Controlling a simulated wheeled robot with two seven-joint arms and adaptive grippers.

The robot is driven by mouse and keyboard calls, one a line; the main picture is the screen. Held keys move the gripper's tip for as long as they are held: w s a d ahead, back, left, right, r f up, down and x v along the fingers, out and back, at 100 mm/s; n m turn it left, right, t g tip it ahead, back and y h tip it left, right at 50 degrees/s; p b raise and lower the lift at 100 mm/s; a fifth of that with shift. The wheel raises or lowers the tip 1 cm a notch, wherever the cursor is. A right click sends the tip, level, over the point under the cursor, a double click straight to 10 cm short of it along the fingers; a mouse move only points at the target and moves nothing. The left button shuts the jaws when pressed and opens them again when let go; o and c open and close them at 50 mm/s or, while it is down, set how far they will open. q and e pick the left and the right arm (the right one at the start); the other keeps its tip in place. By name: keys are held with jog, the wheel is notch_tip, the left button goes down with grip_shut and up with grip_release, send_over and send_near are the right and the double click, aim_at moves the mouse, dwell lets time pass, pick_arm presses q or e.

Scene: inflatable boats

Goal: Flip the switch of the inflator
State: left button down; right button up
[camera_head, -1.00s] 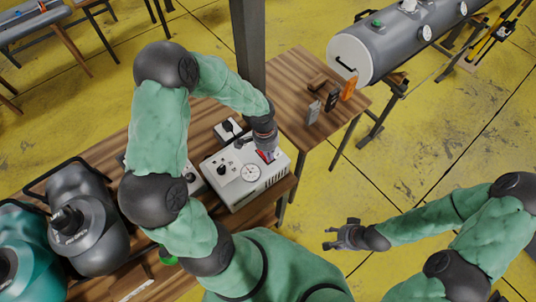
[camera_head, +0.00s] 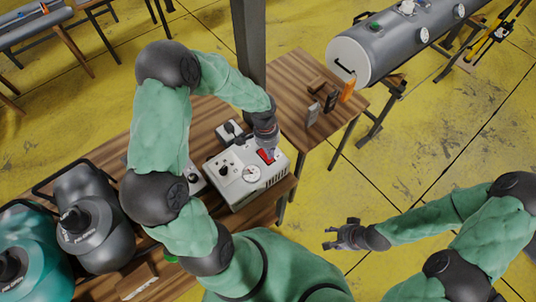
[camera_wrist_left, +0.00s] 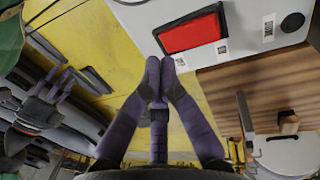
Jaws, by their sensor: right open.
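The inflator (camera_head: 236,192) is a white box on the wooden table, with a round gauge (camera_head: 251,175), a black knob and a red switch (camera_head: 265,155) on top. The red switch (camera_wrist_left: 192,31) also shows in the wrist view, set in a dark frame on the white casing. My left gripper (camera_head: 268,143) is over the switch end of the inflator, partly covering it. In the wrist view its purple fingers (camera_wrist_left: 166,66) meet at the tips, shut and empty, by the switch's lower edge. Contact cannot be told. My right gripper (camera_head: 332,238) is open and empty over the floor.
A small white box (camera_head: 229,131) with a black part sits behind the inflator. Dark and teal tanks (camera_head: 90,238) stand at the left. Small dark and orange items (camera_head: 347,90) stand on the back table by a post (camera_head: 249,45).

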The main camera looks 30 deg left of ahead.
pick_arm(q)
notch_tip(320, 180, up, 10)
jog(key=d, duration=0.1)
jog(key=shift+s+d+r, duration=0.2)
jog(key=shift+d, duration=0.2)
pick_arm(e)
jog(key=shift+d+r, duration=0.1)
jog(key=shift+r, duration=0.35)
pick_arm(q)
jog(key=shift+s, duration=0.1)
pick_arm(e)
jog(key=shift+s, duration=0.15)
